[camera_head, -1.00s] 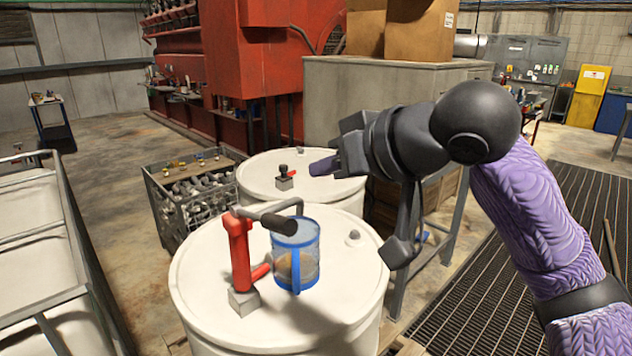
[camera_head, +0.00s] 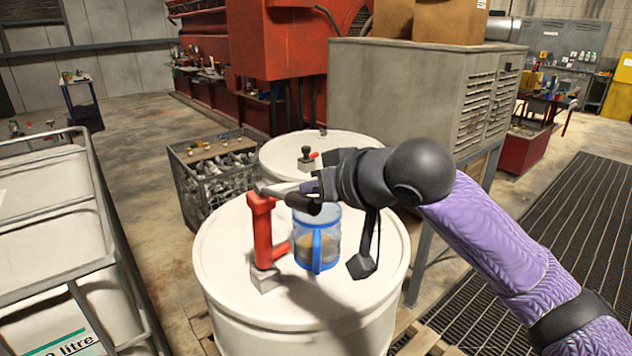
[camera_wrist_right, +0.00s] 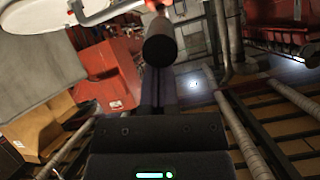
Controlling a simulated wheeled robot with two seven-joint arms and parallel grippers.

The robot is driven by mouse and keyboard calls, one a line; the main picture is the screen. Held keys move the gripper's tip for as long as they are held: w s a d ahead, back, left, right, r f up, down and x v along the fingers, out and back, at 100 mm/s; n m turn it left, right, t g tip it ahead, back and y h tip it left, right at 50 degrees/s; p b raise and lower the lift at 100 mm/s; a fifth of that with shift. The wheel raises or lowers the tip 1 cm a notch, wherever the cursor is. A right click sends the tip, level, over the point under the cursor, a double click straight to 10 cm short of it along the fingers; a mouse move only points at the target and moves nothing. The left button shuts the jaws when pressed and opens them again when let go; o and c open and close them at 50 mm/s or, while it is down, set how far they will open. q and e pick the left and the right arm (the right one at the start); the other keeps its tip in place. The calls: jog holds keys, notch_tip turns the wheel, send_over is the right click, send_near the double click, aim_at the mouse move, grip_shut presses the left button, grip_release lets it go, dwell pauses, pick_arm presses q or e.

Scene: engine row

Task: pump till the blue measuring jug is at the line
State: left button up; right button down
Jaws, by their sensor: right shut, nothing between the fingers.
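The red pump (camera_head: 262,238) stands upright on the white drum (camera_head: 235,290). Its crank handle ends in a black grip (camera_head: 303,203) at the top. The blue measuring jug (camera_head: 325,245) is clear with a blue handle and stands on the drum beside the spout. Brownish liquid shows in its lower part; I cannot make out a line. My right gripper (camera_head: 312,187) is shut and empty, right at the crank behind the grip. In the right wrist view the black grip (camera_wrist_right: 158,42) is just beyond my fingers (camera_wrist_right: 158,88); whether they touch is unclear.
A second white drum (camera_head: 345,150) with a small pump stands behind. A wire crate (camera_head: 210,180) of parts stands behind left. A grey cabinet (camera_head: 420,95) is at back right. A caged white tank (camera_head: 60,240) fills the left.

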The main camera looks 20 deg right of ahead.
pick_arm(q)
jog(key=shift+f, duration=0.1)
pick_arm(e)
jog(key=shift+f, duration=0.1)
pick_arm(q)
notch_tip(320, 180, down, 16)
jog(key=s+b, duration=0.2)
jog(key=b, duration=1.4)
jog(key=shift+a, duration=0.15)
pick_arm(e)
notch_tip(320, 180, down, 10)
jog(key=s+t+y, duration=0.1)
jog(key=t+y, duration=0.1)
jog(key=t, duration=0.5)
jog(key=shift+s+d+y, duration=0.15)
jog(key=shift+d+y, duration=0.05)
jog(key=shift+y, duration=0.2)
pick_arm(q)
jog(key=shift+s, duration=0.1)
